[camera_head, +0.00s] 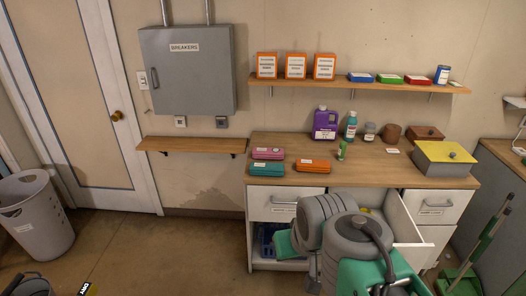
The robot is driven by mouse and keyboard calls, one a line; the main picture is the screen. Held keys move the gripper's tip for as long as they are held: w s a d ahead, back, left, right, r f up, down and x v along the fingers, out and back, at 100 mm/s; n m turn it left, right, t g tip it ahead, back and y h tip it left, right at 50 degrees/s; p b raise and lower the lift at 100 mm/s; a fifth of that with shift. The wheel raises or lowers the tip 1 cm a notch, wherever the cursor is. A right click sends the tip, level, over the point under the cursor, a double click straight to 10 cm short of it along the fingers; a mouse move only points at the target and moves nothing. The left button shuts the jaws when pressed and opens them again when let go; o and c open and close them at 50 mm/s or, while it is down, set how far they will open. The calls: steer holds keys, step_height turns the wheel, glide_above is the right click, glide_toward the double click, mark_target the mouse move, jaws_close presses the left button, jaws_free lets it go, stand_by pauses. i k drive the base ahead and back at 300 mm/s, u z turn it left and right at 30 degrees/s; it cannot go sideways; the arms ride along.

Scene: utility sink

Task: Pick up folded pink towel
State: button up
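The folded pink towel (268,154) lies flat on the left part of the wooden countertop, with a small white label on it. A folded teal towel (265,169) lies just in front of it, and a folded orange towel (312,166) lies to its right. My grey and teal arm fills the lower middle of the view, in front of the cabinet and well below the pink towel. My gripper's fingers do not show, so I cannot see whether they hold anything. Nothing touches the pink towel from above.
A drawer (407,223) stands open, partly hidden behind my arm. A purple jug (325,124), a green bottle (351,126) and jars stand at the back of the countertop. A shelf (360,86) hangs above.

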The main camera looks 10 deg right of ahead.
mark_target(258, 152)
steer(key=i, duration=2.05)
steer(key=u, duration=1.5)
steer(key=i, duration=1.8)
steer(key=z, duration=1.7)
